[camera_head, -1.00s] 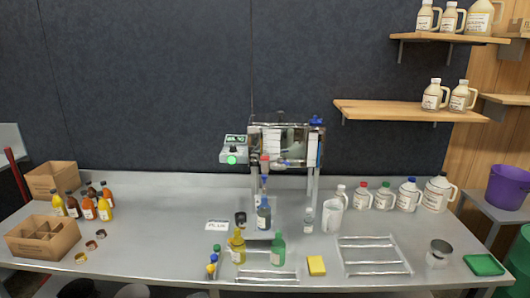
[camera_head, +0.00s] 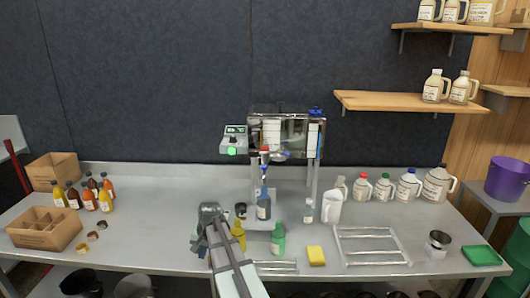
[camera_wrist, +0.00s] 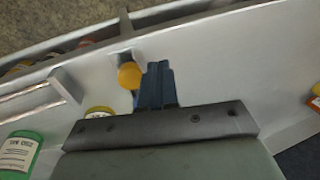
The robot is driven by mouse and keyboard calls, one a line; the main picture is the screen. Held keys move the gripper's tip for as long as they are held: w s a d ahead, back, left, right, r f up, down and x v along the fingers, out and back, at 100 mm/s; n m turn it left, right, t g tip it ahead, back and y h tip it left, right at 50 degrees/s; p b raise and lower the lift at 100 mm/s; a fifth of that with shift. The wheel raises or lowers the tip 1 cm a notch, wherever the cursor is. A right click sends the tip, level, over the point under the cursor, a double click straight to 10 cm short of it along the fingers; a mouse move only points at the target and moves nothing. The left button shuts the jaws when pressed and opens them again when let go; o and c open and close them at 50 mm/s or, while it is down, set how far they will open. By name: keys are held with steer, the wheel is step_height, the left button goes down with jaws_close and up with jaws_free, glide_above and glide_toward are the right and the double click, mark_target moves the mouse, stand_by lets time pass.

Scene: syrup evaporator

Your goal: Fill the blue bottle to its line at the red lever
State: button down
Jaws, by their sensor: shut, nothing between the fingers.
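The dark blue bottle (camera_head: 264,208) stands upright under the evaporator's spout, in the middle of the head view. The liquid level and line on it are too small to tell. A red lever or handle (camera_head: 264,150) shows on the spout above it. My gripper (camera_head: 209,208) is left of the bottle and apart from it, over the front part of the table. In the wrist view my gripper's dark fingers (camera_wrist: 157,85) are shut and empty, close beside a round yellow knob (camera_wrist: 130,75). My arm hides the small knob-topped items at the front in the head view.
A yellow bottle (camera_head: 239,235) and green bottle (camera_head: 278,239) stand just right of my arm. The green one also shows in the wrist view (camera_wrist: 18,156). A white pitcher (camera_head: 327,210), yellow sponge (camera_head: 316,255) and rack (camera_head: 372,233) are further right. Crates and bottles stand left.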

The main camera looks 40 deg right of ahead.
steer(key=w+d+r+h, duration=0.1)
steer(key=w+d+r, duration=0.5)
steer(key=d+r, duration=0.55)
step_height(320, 180, up, 35)
steer(key=h, duration=0.3)
glide_above(265, 148)
steer(key=s+a, duration=0.3)
steer(key=shift+w+d+f, duration=0.1)
steer(key=shift+d+f, duration=0.05)
steer(key=shift+f, duration=0.1)
steer(key=x, duration=0.9)
steer(key=s+x, duration=0.1)
steer(key=x, duration=0.3)
steer(key=shift+w+a+f, duration=0.1)
steer(key=shift+a+f, duration=0.25)
steer(key=shift+f, duration=0.2)
